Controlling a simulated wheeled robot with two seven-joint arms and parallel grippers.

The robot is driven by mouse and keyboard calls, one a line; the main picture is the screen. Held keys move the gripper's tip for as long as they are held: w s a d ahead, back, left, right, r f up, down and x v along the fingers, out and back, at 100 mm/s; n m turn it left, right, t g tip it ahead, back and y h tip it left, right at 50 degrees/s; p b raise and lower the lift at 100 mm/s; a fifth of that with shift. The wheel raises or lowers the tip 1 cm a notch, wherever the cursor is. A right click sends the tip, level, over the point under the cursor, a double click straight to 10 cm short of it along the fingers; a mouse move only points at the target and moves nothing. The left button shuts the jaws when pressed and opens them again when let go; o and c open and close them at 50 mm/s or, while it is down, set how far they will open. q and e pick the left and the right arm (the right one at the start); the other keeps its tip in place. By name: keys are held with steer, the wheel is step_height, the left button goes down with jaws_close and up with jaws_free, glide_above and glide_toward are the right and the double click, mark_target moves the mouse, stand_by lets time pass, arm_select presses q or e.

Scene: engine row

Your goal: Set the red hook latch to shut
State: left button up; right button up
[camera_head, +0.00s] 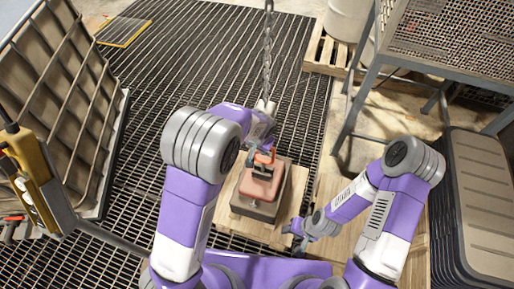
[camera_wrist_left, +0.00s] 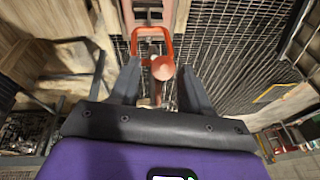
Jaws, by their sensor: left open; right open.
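A small orange-red piece (camera_head: 264,158), which looks like the red hook latch, sits above the red load (camera_head: 260,184) in the head view. In the left wrist view an orange-red loop (camera_wrist_left: 136,42) and a round red knob (camera_wrist_left: 162,68) show near the fingertips. I cannot tell how the latch is set. My left gripper (camera_wrist_left: 160,82) is open, with a finger on each side of the knob; contact is not clear. In the head view its arm partly covers it. My right gripper (camera_head: 299,230) is open and empty, low and right of the load.
A chain (camera_head: 267,50) hangs down above the load. The load rests on a dark base on a wooden pallet (camera_head: 290,205). A ribbed panel (camera_head: 60,110) stands left, a metal table (camera_head: 450,45) at upper right, dark cases (camera_head: 490,200) at right. Grating floor is clear behind.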

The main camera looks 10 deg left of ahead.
arm_select(q)
steer(key=shift+v, duration=2.25)
steer(key=shift+c, duration=1)
steer(key=shift+n+g, duration=0.4)
steer(key=r, duration=0.2)
steer(key=d+r, duration=0.1)
steer(key=r, duration=0.2)
steer(key=shift+d+b, duration=0.2)
steer(key=shift+b, duration=0.1)
jaws_close()
step_height(320, 180, up, 7)
steer(key=n, duration=0.1)
steer(key=x, duration=0.4)
steer(key=s+b+x, duration=0.1)
steer(key=x, duration=0.3)
steer(key=s+a+b+x, duration=0.1)
steer(key=x, duration=0.3)
steer(key=shift+f, duration=0.3)
steer(key=shift+s+f+b, duration=0.1)
steer(key=shift+f+b, duration=0.2)
steer(key=shift+f, duration=0.2)
